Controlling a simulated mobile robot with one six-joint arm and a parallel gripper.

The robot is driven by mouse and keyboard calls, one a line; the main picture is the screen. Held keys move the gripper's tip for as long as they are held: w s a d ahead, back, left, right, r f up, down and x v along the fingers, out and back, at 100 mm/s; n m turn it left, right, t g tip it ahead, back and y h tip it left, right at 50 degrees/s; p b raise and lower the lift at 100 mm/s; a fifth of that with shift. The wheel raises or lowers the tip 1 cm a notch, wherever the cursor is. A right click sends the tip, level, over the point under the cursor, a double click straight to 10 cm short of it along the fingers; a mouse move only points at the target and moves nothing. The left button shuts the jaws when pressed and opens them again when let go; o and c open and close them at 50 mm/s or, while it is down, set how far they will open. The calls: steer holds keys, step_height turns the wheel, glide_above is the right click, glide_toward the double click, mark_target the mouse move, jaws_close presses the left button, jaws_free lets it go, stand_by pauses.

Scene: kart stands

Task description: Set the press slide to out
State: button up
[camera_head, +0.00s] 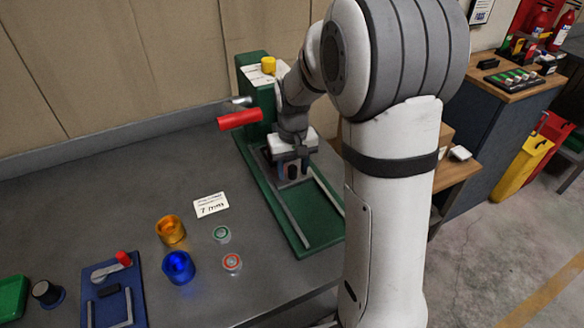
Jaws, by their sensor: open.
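The green press (252,108) stands on the grey table, with a yellow part on its top and a red-handled lever (240,119) sticking out to the left. Its green base (318,218) runs toward the front right with two metal rails (291,222). The press slide (273,172) appears as a grey plate at the back end of the rails, partly hidden under my gripper. My gripper (291,172) is open and points down over the slide, close to a dark part there. I cannot tell whether the fingers touch it. The front part of the rails is empty.
An orange cup (171,230), a blue cup (178,267), two small round pieces (221,234) and a white card (211,205) lie left of the press base. A blue fixture (114,292) and a green bin (12,298) stand farther left. My arm hides the table's right side.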

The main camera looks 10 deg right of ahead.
steer(key=shift+c, duration=0.2)
jaws_close()
stand_by(0.3)
